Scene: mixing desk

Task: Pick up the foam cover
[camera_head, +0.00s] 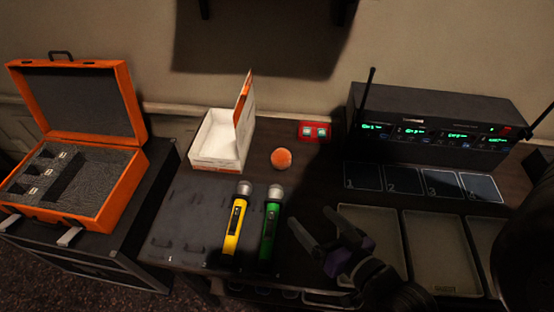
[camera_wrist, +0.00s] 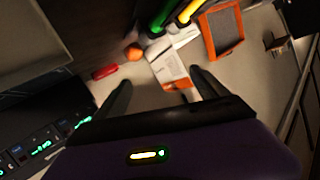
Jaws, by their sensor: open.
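The foam cover (camera_head: 281,158) is a small orange ball on the dark desk, between the white box and the red device. In the wrist view the foam cover (camera_wrist: 134,52) shows above and left of the space between my fingers. My gripper (camera_head: 316,231) is open and empty at the front of the desk, to the right of the green microphone and apart from the foam cover. In the wrist view my gripper (camera_wrist: 161,92) has its two dark fingers spread with nothing between them.
A yellow microphone (camera_head: 235,228) and a green microphone (camera_head: 269,230) lie in front of the foam cover. An open white box (camera_head: 217,163) stands left of it. A red device (camera_head: 314,131), a black receiver (camera_head: 430,125) and trays (camera_head: 443,270) are to the right. An orange case (camera_head: 100,205) is far left.

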